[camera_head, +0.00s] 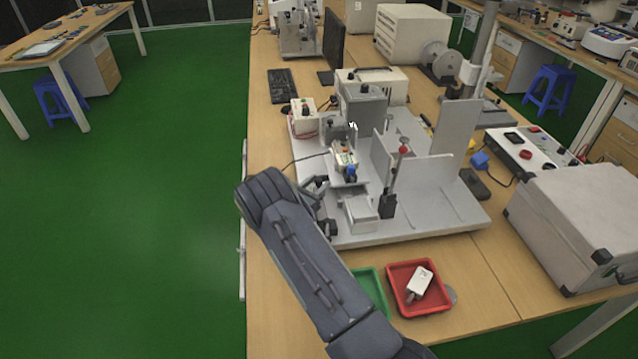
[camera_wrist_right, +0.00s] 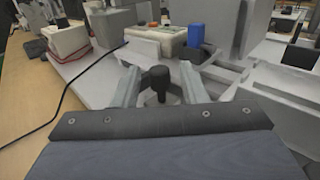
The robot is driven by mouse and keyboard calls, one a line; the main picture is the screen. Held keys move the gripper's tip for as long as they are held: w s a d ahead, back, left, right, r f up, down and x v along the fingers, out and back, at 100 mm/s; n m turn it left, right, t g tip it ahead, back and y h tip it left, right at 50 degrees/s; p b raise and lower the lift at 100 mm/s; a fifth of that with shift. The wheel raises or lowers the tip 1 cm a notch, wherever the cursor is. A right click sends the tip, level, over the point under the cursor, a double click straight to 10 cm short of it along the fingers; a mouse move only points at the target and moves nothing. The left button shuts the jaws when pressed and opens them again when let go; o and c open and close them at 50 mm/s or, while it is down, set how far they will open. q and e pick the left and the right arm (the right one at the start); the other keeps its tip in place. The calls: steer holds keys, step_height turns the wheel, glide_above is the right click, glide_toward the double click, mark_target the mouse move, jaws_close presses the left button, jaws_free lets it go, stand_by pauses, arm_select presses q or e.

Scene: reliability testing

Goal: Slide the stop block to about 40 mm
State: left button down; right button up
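A grey metal fixture on a flat base plate (camera_head: 440,222) stands on the table, with a small light-grey block (camera_head: 360,208) near its front. I cannot tell for sure which part is the stop block, and no scale reading is legible. My right gripper (camera_head: 318,190) is at the left side of the fixture. In the right wrist view, its two fingers (camera_wrist_right: 159,86) stand apart on either side of a black knob (camera_wrist_right: 156,79), with small gaps visible. The knob's lower part is partly hidden. My left gripper is not in view.
A small device with a blue part (camera_head: 349,170) sits just beyond the gripper, with a thin black cable (camera_wrist_right: 88,68) to its left. A red tray (camera_head: 393,283) holding a white item and a green tray (camera_head: 372,287) lie in front.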

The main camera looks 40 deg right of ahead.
steer(key=b+v, duration=0.1)
steer(key=v, duration=0.5)
steer(key=shift+a, duration=0.25)
steer(key=shift+r, duration=0.1)
